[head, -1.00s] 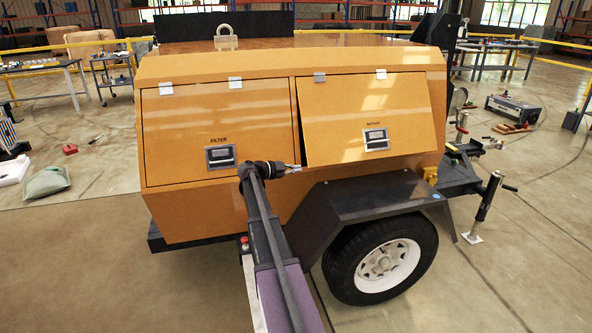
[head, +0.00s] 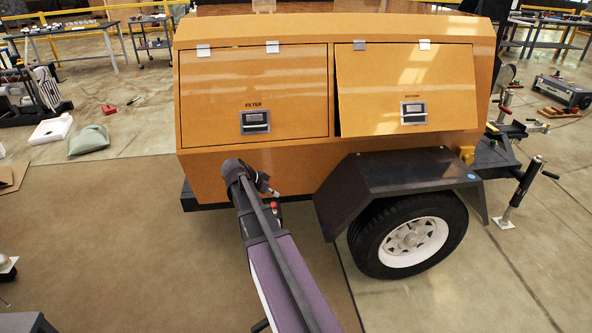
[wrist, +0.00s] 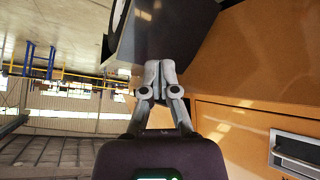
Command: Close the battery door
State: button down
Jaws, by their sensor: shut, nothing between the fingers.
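The battery door (head: 402,82) is the right-hand orange panel on the trailer's side, with hinges on top and a grey latch (head: 413,113) low down. It stands slightly ajar: a dark gap shows along its left edge and its lower edge sits out from the body. My gripper (head: 270,187) is below and left of this door, under the filter door (head: 255,95) and apart from both. In the wrist view my gripper (wrist: 158,72) is shut with nothing between its fingers. An orange panel with a latch (wrist: 297,152) shows at right there.
The black fender (head: 400,175) and wheel (head: 410,238) stand right of my gripper, below the battery door. The fender also shows close ahead of my fingers in the wrist view (wrist: 165,35). A jack stand (head: 522,190) is at far right.

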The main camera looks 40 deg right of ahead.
jog(key=s+a+f+n+y, duration=0.1)
jog(key=s+a+n, duration=0.3)
jog(key=a, duration=0.6)
jog(key=s+a+f+n+y, duration=0.2)
jog(key=s+a+n+y, duration=0.2)
jog(key=a+n, duration=0.3)
jog(key=s+a+f+n+t+y, duration=0.1)
jog(key=s+a+n+y, duration=0.2)
jog(key=a, duration=0.9)
jog(key=s+n, duration=0.1)
jog(key=n, duration=0.1)
jog(key=shift+s+a+f+n, duration=0.25)
jog(key=shift+a+f+n, duration=0.05)
jog(key=shift+a+f, duration=0.1)
